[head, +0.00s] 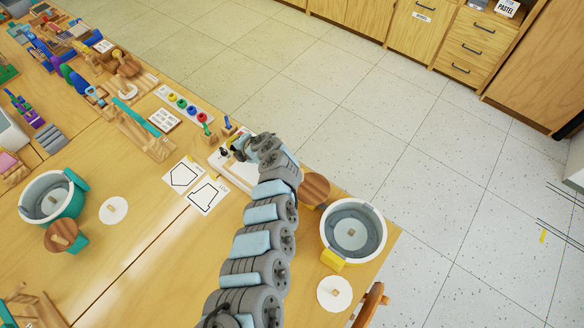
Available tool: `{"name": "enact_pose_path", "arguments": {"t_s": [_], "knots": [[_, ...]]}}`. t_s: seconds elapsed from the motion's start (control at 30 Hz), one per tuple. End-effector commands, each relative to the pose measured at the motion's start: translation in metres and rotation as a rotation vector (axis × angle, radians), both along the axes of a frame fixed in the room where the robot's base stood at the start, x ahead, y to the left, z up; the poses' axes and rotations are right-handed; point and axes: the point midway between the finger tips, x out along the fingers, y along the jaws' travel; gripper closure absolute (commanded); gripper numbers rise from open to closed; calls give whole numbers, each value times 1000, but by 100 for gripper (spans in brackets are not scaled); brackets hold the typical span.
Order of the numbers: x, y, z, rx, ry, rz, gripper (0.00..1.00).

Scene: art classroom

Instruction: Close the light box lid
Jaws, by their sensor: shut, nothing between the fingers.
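A pale, flat box that looks like the light box (217,160) sits near the right edge of the wooden table, in the middle of the head view. My arm covers much of it, and I cannot tell how far its lid is open. My gripper (238,149) is small and dark at the end of the arm, over or beside the box's far part. It looks shut and empty. Whether it touches the lid cannot be told.
Two shape cards (207,195) lie left of the box. A teal bowl (52,197) is at left. Paint pots (182,104) and upright tools (207,131) stand beyond the box.

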Motion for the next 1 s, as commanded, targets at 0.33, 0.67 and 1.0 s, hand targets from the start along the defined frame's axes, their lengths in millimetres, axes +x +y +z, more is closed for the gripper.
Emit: {"name": "enact_pose_path", "arguments": {"t_s": [0.33,0.67,1.0], "knots": [[-3,-1,-7,-7,7,0,100],[-2,-2,11,-5,6,-1,100],[1,-6,52,-5,0,-6,100]]}}
